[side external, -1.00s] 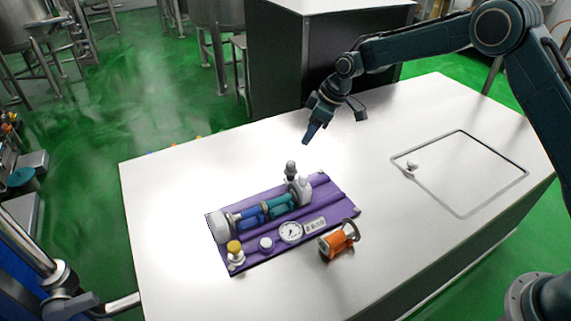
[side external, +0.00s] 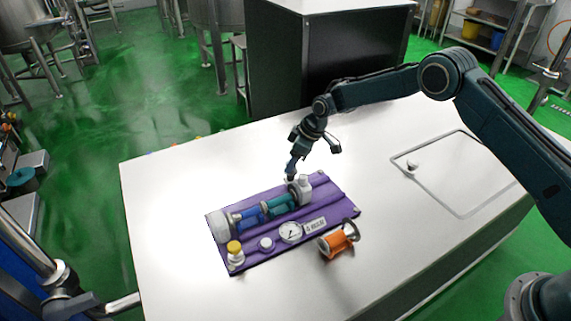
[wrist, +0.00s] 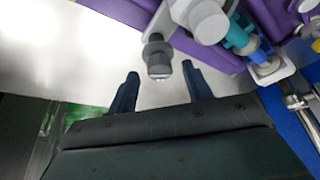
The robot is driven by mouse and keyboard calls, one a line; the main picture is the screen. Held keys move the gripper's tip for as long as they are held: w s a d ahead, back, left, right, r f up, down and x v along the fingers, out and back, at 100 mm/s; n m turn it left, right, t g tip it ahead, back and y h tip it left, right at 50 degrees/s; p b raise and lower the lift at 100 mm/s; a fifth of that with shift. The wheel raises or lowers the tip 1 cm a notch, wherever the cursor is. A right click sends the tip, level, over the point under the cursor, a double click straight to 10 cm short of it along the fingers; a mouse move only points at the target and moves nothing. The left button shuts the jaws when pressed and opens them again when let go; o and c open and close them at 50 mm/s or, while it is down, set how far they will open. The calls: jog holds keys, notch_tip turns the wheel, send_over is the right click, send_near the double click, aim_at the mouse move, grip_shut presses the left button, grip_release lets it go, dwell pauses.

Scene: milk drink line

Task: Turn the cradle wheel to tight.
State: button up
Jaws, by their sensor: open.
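The purple board (side external: 335,191) lies on the white table and carries the cradle with a blue and teal cylinder (side external: 265,210). At the cradle's right end is a pale grey end block (side external: 305,184) with a dark grey knob, which I take as part of the cradle wheel. My gripper (side external: 291,176) points down at this end and largely hides the knob in the side view. In the wrist view my gripper (wrist: 161,74) is open, with the grey knob (wrist: 157,52) between and just beyond its fingertips. I cannot tell whether they touch.
A round gauge (side external: 291,232), a white button (side external: 265,244) and a yellow-topped fitting (side external: 235,250) sit along the board's front. A hatch outline with a small knob (side external: 411,165) is at right. The table's left is clear.

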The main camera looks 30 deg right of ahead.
jog(key=shift+a+f, duration=0.1)
jog(key=shift+f, duration=0.15)
jog(key=shift+c, duration=0.2)
jog(key=c, duration=0.9)
jog(key=shift+c, duration=0.2)
